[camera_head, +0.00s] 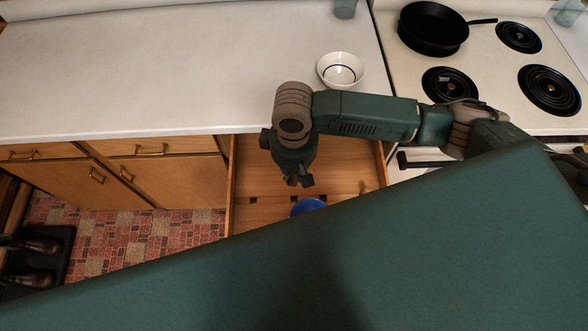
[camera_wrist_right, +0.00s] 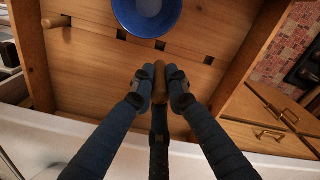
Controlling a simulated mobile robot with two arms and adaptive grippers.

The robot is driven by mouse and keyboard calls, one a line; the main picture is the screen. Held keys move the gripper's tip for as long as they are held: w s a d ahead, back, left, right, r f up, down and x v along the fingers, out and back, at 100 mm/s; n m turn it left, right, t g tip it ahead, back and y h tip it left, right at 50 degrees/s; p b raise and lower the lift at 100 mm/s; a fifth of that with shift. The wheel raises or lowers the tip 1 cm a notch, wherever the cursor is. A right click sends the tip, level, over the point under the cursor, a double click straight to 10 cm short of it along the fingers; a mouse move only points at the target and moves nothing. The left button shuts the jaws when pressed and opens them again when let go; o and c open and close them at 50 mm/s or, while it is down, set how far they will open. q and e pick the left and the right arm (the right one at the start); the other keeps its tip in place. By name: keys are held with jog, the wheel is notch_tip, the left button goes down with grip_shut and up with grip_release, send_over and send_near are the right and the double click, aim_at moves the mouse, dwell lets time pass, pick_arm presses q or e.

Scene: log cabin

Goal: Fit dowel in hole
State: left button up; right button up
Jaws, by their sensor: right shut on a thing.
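My right gripper (camera_head: 298,180) reaches down over the open wooden drawer. In the right wrist view its fingers (camera_wrist_right: 160,84) are closed around a short wooden dowel (camera_wrist_right: 160,72). The drawer floor is a wooden board (camera_wrist_right: 95,75) with a row of dark square holes, one to the left (camera_wrist_right: 121,35) and one to the right (camera_wrist_right: 208,60) of the held dowel. Another wooden dowel (camera_wrist_right: 55,22) stands at the board's left side. My left gripper is not in view.
A blue bowl (camera_wrist_right: 147,14) sits in the drawer just beyond the gripper, partly hidden in the head view. Drawer walls (camera_wrist_right: 252,55) rise on both sides. A white bowl (camera_head: 340,69) stands on the counter (camera_head: 180,70); a black pan (camera_head: 433,28) is on the stove.

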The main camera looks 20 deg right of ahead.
aim_at(294, 181)
jog(key=shift+f+b, duration=0.75)
jog(key=shift+f, duration=1.5)
jog(key=shift+r+p, duration=0.1)
jog(key=shift+p, duration=0.35)
jog(key=shift+p, duration=0.65)
jog(key=shift+p, duration=0.5)
